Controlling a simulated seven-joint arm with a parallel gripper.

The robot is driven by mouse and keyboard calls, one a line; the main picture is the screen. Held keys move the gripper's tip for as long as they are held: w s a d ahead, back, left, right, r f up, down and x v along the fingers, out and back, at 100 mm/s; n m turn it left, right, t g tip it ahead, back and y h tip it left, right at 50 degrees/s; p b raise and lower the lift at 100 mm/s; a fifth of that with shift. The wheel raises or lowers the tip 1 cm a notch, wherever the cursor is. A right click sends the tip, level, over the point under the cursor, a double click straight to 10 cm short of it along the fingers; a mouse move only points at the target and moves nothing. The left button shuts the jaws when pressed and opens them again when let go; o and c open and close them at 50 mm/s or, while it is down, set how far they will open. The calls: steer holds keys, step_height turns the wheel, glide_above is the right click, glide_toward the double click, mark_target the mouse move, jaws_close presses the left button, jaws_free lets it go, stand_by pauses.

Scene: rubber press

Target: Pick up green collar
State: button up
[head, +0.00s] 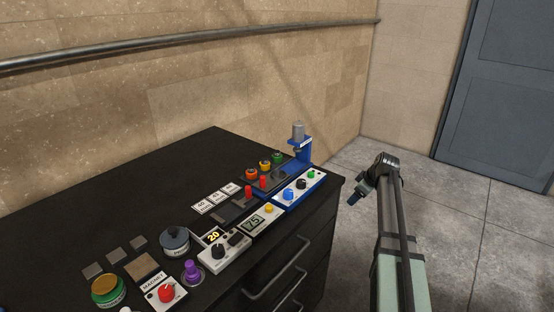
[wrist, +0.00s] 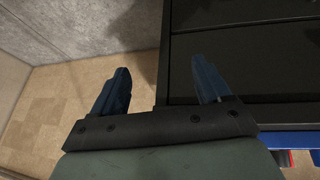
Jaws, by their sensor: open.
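A small green collar (head: 277,158) shows in the head view. It stands at the far end of a short row with a yellow and a red-orange one, near the back right of the black cabinet top, just left of the blue press. My gripper (head: 354,198) is off the cabinet's right side, over the floor, clearly apart from the collar. In the wrist view my gripper (wrist: 160,68) has its two blue fingers spread wide with nothing between them. The green collar is not seen in the wrist view.
The blue press (head: 300,147) stands at the cabinet's back right corner. Control boxes with knobs (head: 299,190) line the front edge. A dark grey round pot (head: 174,242) and a purple knob (head: 193,272) stand nearer. The back left of the black top (head: 130,190) is clear.

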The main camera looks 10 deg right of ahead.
steer(key=s+a+r+n+g+y, duration=0.15)
steer(key=a+r+n, duration=0.35)
steer(key=a+r, duration=0.65)
steer(key=s+a+r+n+g+y, duration=0.15)
steer(key=a+r+n, duration=0.35)
steer(key=a+r, duration=0.65)
steer(key=n+g+h, duration=0.2)
steer(key=n+h, duration=0.3)
steer(key=n, duration=0.4)
glide_toward(277, 151)
step_height(277, 151, down, 5)
steer(key=shift+r, duration=0.2)
steer(key=shift+w+a+f, duration=0.1)
steer(key=shift+w+f, duration=0.05)
steer(key=shift+f, duration=2.85)
steer(key=shift+c, duration=0.2)
steer(key=c, duration=1.3)
